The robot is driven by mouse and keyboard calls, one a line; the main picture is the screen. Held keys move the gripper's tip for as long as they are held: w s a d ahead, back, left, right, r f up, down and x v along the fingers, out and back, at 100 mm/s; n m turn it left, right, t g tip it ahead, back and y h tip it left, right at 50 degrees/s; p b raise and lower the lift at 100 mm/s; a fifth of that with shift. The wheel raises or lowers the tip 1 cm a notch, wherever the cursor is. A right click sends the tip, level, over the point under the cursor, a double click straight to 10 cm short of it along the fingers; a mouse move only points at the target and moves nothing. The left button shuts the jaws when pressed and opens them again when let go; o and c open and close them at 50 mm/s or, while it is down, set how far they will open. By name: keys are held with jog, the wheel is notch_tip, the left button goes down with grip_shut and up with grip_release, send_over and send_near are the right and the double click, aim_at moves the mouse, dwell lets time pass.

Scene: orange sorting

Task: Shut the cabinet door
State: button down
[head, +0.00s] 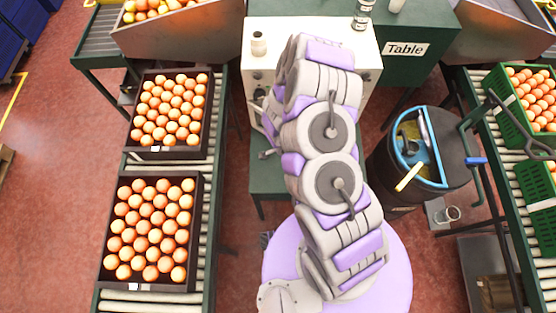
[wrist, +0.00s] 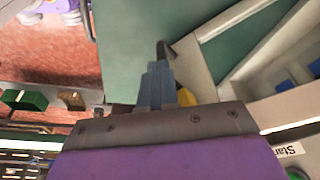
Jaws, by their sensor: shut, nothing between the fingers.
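The white cabinet (head: 262,68) stands at the back middle in the head view, partly hidden behind my arm. A pale piece (head: 256,117) juts out at its front left; I cannot tell if it is the door. In the wrist view, pale panels (wrist: 216,22) edge a green surface (wrist: 130,35), and which panel is the door is unclear. My gripper (wrist: 157,70) shows in the wrist view with its fingers together and empty. Its tips are close to a dark handle-like bar (wrist: 165,50); contact cannot be told.
Crates of oranges (head: 150,230) sit on the left conveyor (head: 207,190). A dark bin with a blue rim (head: 447,150) stands right of my arm. Green crates (head: 536,205) line the right conveyor. A small jar (head: 259,43) stands on the cabinet. Red floor shows at far left.

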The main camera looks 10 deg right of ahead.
jog(key=w+d+n+t+y+p, duration=0.1)
jog(key=w+d+n+t+p, duration=0.1)
jog(key=w+d+n+p, duration=0.5)
jog(key=w+d+p, duration=0.3)
jog(key=w, duration=0.3)
jog(key=shift+w+d+n+p, duration=0.3)
jog(key=shift+w+d+n, duration=0.05)
jog(key=shift+w+n, duration=0.05)
jog(key=shift+s, duration=0.1)
